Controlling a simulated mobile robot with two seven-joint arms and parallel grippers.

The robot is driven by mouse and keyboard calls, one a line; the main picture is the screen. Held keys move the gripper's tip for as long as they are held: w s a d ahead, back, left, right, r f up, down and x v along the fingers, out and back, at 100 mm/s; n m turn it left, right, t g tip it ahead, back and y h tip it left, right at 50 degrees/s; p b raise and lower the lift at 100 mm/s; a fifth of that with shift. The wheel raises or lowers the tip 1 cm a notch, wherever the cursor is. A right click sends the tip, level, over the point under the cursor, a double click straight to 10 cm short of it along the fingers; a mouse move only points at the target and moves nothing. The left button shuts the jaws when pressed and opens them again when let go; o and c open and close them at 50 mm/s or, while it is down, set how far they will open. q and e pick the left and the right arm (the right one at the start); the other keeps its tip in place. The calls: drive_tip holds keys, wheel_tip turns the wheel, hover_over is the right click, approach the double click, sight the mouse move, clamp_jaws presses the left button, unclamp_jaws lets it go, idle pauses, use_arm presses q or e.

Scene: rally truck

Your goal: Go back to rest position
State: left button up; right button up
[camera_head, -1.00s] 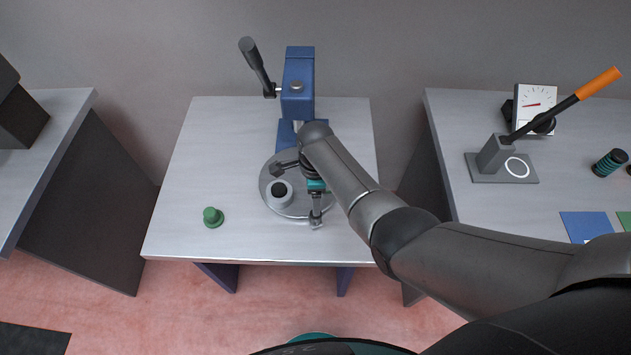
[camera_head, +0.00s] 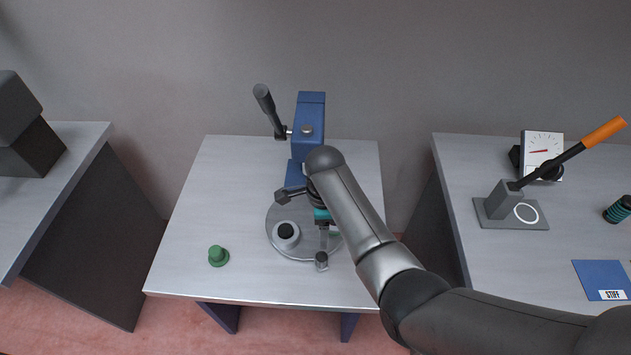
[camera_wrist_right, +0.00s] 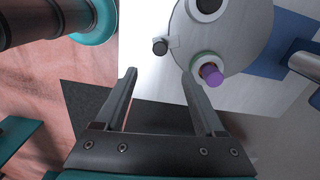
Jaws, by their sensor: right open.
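My right arm reaches in from the right over the middle table (camera_head: 185,275) and hides part of the blue press (camera_head: 310,115) and its round grey plate (camera_head: 275,247). My right gripper (camera_wrist_right: 160,74) is open, with nothing between its fingers in the right wrist view. Just right of its fingers, a purple peg (camera_wrist_right: 211,75) in a green ring stands at the edge of the round plate, apart from them. In the head view, the arm mostly hides this gripper. My left gripper is out of view.
A green knobbed piece (camera_head: 218,256) lies at the table's front left. A white-and-dark ring (camera_head: 286,232) sits on the round plate. On the right table stand an orange-handled lever device (camera_head: 505,200), a dial gauge (camera_head: 541,150) and a blue card (camera_head: 601,280). A dark block stands far left.

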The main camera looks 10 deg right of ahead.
drive_tip(key=s+d+r+n+t, duration=0.1)
drive_tip(key=s+d+r+n, duration=0.2)
drive_tip(key=s+n, duration=0.4)
drive_tip(key=s+d+r+n+t, duration=0.1)
drive_tip(key=s+d+r+n, duration=0.15)
drive_tip(key=s+n, duration=0.45)
drive_tip(key=s+d+r+n+t, duration=0.2)
drive_tip(key=s+d+r+n, duration=0.1)
drive_tip(key=s+n, duration=0.45)
wheel_tip(320, 180, down, 33)
drive_tip(key=s+g+b, duration=0.2)
drive_tip(key=b, duration=1)
drive_tip(key=s+f+b, duration=0.4)
drive_tip(key=s+f, duration=0.1)
drive_tip(key=f, duration=0.3)
drive_tip(key=s+d+f+b, duration=0.1)
drive_tip(key=s+f+b, duration=0.2)
drive_tip(key=f, duration=0.6)
drive_tip(key=s+d+f+g+b, duration=0.1)
drive_tip(key=s+f+b, duration=0.3)
drive_tip(key=s+f, duration=0.3)
wheel_tip(320, 180, down, 2)
drive_tip(key=shift+s+f+b, duration=0.1)
drive_tip(key=shift+s+b, duration=0.15)
drive_tip(key=shift+b, duration=0.1)
